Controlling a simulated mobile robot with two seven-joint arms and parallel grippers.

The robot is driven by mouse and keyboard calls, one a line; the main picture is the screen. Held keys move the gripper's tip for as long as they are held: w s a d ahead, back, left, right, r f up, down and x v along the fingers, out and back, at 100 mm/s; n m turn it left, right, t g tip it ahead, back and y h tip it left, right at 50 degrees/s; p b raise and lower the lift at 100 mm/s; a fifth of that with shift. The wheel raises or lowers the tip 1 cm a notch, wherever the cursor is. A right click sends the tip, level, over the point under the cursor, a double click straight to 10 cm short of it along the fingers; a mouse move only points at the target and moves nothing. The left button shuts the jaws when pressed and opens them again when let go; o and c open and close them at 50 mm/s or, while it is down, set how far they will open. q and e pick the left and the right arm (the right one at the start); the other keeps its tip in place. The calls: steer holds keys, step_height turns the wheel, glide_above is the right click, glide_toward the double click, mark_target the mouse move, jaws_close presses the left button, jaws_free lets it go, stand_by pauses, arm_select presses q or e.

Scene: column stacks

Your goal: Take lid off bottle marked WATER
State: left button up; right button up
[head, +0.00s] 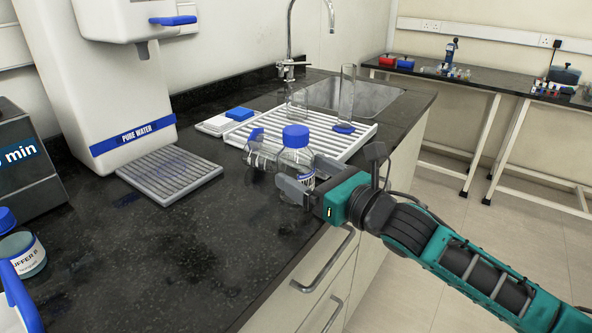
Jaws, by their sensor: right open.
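A clear glass bottle (291,163) with a blue lid (295,136) stands upright near the counter's right edge, in front of a white slatted rack. The lid is on the bottle. The bottle's label is mostly hidden by my gripper, and I cannot read it. My right gripper (290,182) reaches in from the right at the bottle's lower body. It is open, with its fingers beside the glass; I cannot tell if they touch it. My left gripper is not in view.
The white rack (352,146) behind holds glassware, including a tall cylinder (346,95). A PURE WATER dispenser (134,134) stands at left. The front dark counter (190,250) is clear.

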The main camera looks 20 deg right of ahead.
mark_target(296, 165)
steer(key=x, duration=0.3)
steer(key=shift+w+r, duration=0.15)
steer(key=shift+w, duration=0.1)
steer(key=c, duration=0.9)
